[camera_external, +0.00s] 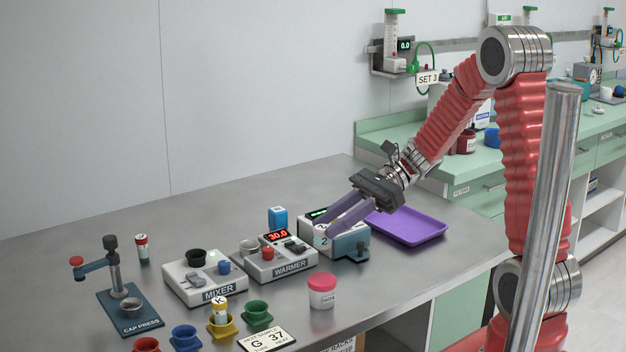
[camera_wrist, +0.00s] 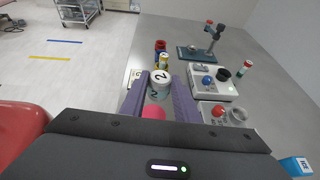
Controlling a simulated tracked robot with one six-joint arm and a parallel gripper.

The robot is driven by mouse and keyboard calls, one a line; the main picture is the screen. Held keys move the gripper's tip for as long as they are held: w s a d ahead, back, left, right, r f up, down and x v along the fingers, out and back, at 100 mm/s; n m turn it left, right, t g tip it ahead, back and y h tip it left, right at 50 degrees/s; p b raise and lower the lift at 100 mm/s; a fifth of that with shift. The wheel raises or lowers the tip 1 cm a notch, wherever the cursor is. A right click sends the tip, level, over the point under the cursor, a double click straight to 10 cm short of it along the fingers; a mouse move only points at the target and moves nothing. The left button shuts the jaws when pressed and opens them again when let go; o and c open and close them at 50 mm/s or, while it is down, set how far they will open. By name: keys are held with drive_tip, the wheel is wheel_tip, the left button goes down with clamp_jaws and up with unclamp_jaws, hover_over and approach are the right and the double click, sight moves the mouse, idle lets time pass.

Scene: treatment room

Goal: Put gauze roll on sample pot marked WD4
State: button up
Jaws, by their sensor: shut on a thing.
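In the wrist view the roll (camera_wrist: 159,88) sits between the purple fingertips (camera_wrist: 160,78). A sample pot (camera_external: 322,297) with a pink lid and a white label stands upright on the bench, below the held roll in the outside view. Its label is small, seemingly WD4. In the wrist view the pink lid (camera_wrist: 153,112) shows just nearer the palm than the roll, partly hidden. The roll is apart from the lid.
The warmer (camera_external: 275,262), mixer (camera_external: 200,280) and cap press (camera_external: 130,310) stand to the left. Coloured cups (camera_external: 258,314) and a card (camera_external: 267,340) lie near the front edge. A purple tray (camera_external: 425,228) lies behind right. Bare bench surrounds the pot.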

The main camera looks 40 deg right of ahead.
drive_tip(key=shift+f, duration=2.05)
drive_tip(key=shift+f, duration=0.1)
drive_tip(key=shift+f, duration=1.8)
drive_tip(key=shift+f, duration=0.1)
drive_tip(key=o, duration=1)
drive_tip(key=v, duration=1.2)
